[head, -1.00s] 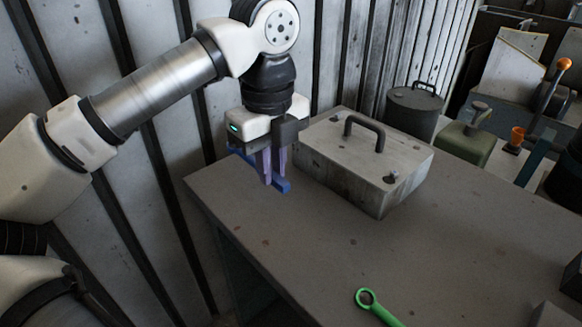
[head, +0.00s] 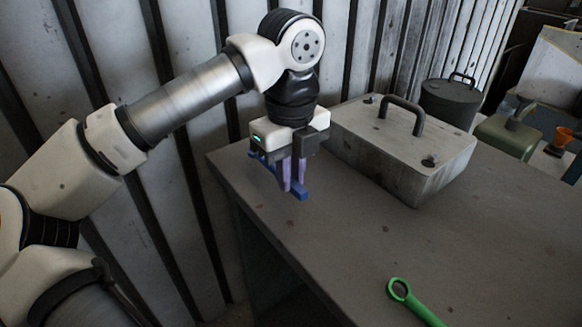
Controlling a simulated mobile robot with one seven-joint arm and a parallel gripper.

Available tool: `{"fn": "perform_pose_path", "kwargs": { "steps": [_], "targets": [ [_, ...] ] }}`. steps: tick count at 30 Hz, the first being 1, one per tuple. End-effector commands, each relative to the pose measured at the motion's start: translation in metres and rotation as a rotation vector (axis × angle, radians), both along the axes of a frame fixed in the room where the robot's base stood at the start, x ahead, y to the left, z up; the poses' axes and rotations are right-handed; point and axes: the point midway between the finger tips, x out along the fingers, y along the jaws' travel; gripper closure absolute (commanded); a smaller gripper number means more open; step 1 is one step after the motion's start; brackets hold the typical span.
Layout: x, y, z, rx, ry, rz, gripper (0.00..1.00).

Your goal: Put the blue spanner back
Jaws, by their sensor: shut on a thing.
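The blue spanner (head: 299,194) shows in the head view at the left part of the grey table, near the metal box. My gripper (head: 292,187) points down with its purple fingers shut on the spanner. One end of the spanner sticks out in front of the fingers, and another blue part shows behind them to the left. Its middle is partly hidden by the fingers. The spanner is at or just above the table top; I cannot tell if it touches.
A grey metal box (head: 440,165) with a dark handle stands right of my gripper. A green ring spanner (head: 399,289) lies at the table's front. A dark canister (head: 449,98) and a green container (head: 503,138) stand behind. The table (head: 350,240) is clear in the middle. A corrugated wall is at left.

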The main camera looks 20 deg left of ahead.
Motion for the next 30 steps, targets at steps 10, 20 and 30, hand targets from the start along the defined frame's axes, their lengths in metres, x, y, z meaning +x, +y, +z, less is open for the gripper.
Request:
{"fn": "perform_pose_path", "kwargs": {
  "steps": [10, 20, 30],
  "targets": [
    [0.000, 0.000, -0.006, 0.001, -0.001, 0.000, 1.00],
    [0.000, 0.000, -0.009, 0.001, -0.001, 0.000, 1.00],
    [0.000, 0.000, -0.017, 0.001, -0.001, 0.000, 1.00]
  ]
}}
